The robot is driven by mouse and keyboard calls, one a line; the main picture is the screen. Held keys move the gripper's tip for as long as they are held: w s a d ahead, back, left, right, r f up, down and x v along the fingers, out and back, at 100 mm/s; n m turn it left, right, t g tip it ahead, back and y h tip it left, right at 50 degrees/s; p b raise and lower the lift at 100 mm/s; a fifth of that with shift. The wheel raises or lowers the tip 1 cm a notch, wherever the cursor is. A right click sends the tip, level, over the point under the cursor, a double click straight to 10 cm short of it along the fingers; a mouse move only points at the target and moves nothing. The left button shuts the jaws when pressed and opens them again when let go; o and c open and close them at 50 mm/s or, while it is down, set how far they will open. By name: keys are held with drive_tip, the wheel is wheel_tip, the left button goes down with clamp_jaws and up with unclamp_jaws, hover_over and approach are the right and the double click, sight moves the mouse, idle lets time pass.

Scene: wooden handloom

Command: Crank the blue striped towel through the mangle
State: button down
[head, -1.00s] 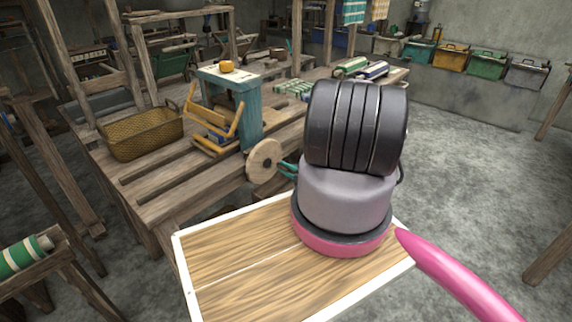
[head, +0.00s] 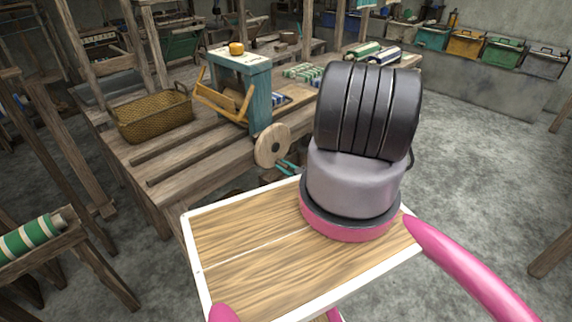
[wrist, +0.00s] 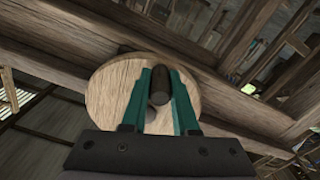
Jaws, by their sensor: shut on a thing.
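The mangle (head: 259,75) is a blue-teal frame with angled wooden side pieces, standing on the slatted wooden table. Its round wooden crank disc (head: 271,146) faces me; the disc fills the middle of the wrist view (wrist: 108,88). My gripper (head: 286,166) is at the disc's lower right, partly hidden by my arm. In the wrist view its teal fingers (wrist: 158,88) are shut on the dark crank knob (wrist: 158,76). A blue and white striped cloth, seemingly the towel (head: 284,101), lies low behind the mangle's right side, mostly hidden.
A yellow-brown wicker basket (head: 153,115) stands left of the mangle. A small orange object (head: 236,48) sits on its top. Rolled striped cloths (head: 362,50) lie further back. A green-striped roll (head: 28,236) rests on a frame at lower left.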

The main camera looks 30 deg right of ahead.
drive_tip(key=shift+s+a, duration=0.3)
drive_tip(key=shift+a, duration=0.35)
drive_tip(key=c, duration=0.7)
unclamp_jaws()
drive_tip(key=v, duration=1)
drive_tip(key=shift+s+d, duration=0.15)
drive_tip(key=shift+s, duration=0.2)
drive_tip(key=shift+r, duration=0.1)
